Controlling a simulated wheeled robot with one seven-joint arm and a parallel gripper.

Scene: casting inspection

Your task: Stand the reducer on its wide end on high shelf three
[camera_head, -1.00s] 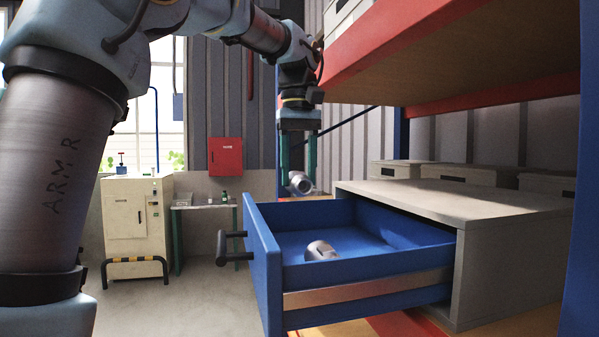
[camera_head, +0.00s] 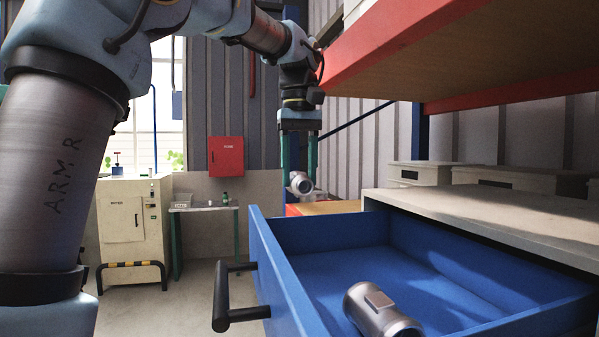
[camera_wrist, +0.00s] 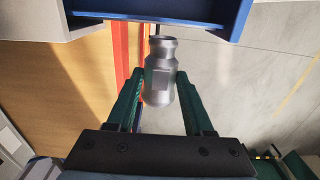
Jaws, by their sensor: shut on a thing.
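My gripper (camera_head: 300,170) hangs down in the head view, its green fingers shut on the reducer (camera_head: 301,185). The reducer is a grey metal piece held in the air beyond the open blue drawer. In the wrist view the reducer (camera_wrist: 160,75) sits between the two fingers (camera_wrist: 159,88), its narrow neck toward the top of the picture and its wider body toward the gripper. In the head view it looks roughly lying on its side. The shelf unit shows an orange-edged upper board (camera_head: 400,45) at the right; I cannot tell which shelf is high shelf three.
The open blue drawer (camera_head: 285,270) juts out at the lower right, with a similar grey casting (camera_head: 380,313) lying in it. Grey boxes (camera_head: 420,174) stand behind the cabinet (camera_head: 480,212). A cream machine (camera_head: 125,215) and small table (camera_head: 205,208) stand at the back left. Clear floor lies between.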

